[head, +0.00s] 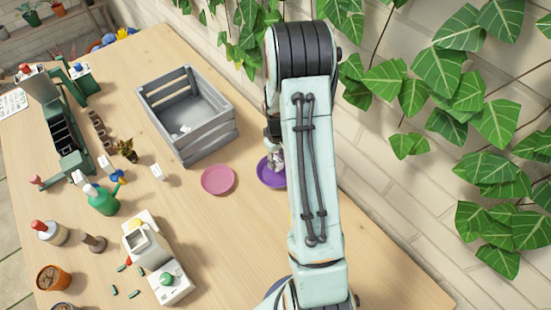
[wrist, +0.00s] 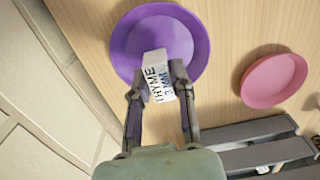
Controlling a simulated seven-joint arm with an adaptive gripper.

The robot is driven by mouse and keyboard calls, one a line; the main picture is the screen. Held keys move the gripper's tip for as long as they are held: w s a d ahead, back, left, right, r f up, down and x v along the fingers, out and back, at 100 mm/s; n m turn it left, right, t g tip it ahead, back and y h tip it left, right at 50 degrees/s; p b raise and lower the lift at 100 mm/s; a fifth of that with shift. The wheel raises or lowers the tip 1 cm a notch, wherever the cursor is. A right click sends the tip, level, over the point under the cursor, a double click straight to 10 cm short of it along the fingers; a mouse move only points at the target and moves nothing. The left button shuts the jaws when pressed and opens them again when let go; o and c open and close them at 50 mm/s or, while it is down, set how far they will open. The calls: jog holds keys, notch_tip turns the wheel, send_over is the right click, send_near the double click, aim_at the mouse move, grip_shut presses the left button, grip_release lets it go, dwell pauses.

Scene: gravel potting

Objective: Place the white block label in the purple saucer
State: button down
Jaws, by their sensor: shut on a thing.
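The purple saucer (head: 270,178) lies on the table, partly hidden by my arm in the head view. It fills the upper middle of the wrist view (wrist: 195,38). The white block label (wrist: 156,72) shows dark lettering reading "THYME". My gripper (wrist: 157,88) is shut on it, with one finger on each side. The block appears over the saucer's near part; I cannot tell whether it touches the saucer. In the head view my gripper (head: 274,145) is mostly hidden behind my arm.
A pink saucer (head: 218,180) lies just left of the purple one. A grey slatted crate (head: 208,142) stands behind it, with small white pieces inside. A white block (head: 157,172), a green watering can (head: 102,199) and a white device (head: 148,245) stand further left. A leafy wall borders the right.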

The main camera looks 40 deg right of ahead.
jog(key=shift+f, duration=0.25)
jog(key=shift+f, duration=0.15)
jog(key=c, duration=1)
grip_release()
notch_tip(320, 180, up, 12)
jog(key=s+a+r, duration=0.5)
jog(key=a+r, duration=0.2)
jog(key=a, duration=0.4)
jog(key=shift+n+y, duration=0.4)
jog(key=shift+n, duration=0.2)
jog(key=s+a, duration=0.3)
jog(key=s, duration=0.1)
jog(key=s+a+r, duration=0.1)
jog(key=s+a, duration=0.2)
jog(key=s, duration=0.2)
jog(key=s+a+r, duration=0.1)
jog(key=s+a, duration=0.2)
jog(key=s, duration=0.1)
jog(key=shift+s+a, duration=0.1)
jog(key=shift+s, duration=0.1)
